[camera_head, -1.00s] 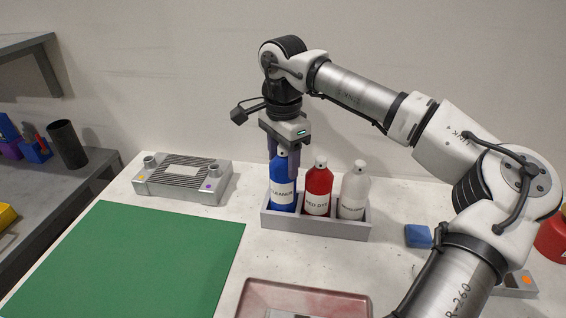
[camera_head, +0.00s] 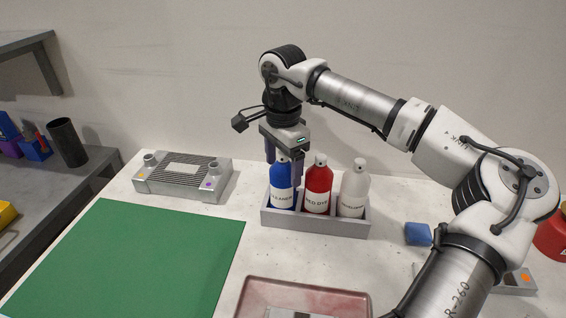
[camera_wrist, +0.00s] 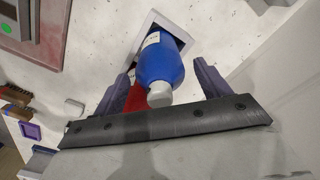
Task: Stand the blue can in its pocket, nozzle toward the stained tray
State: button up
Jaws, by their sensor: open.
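The blue can (camera_head: 281,188) stands upright in the left pocket of the grey rack (camera_head: 316,229). Its white label faces the head camera. Its pale cap shows between the fingers, but the nozzle is too small to tell its direction. My gripper (camera_head: 283,172) is above the can, open, with one finger on each side of its top. In the wrist view the blue can (camera_wrist: 160,66) lies between the spread fingers, with gaps visible. The stained tray (camera_head: 252,284), pinkish, lies in front of the rack and is cut off by the picture's bottom edge.
A red bottle (camera_head: 318,187) and a white bottle (camera_head: 353,192) stand close beside the blue can in the rack. A green mat (camera_head: 130,262), a grey metal fixture (camera_head: 183,178) and a blue block (camera_head: 418,234) lie around. The table between rack and tray is clear.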

notch_tip(320, 180, up, 12)
jog(key=shift+r+b, duration=0.1)
jog(key=shift+b, duration=0.45)
dwell(1.9)
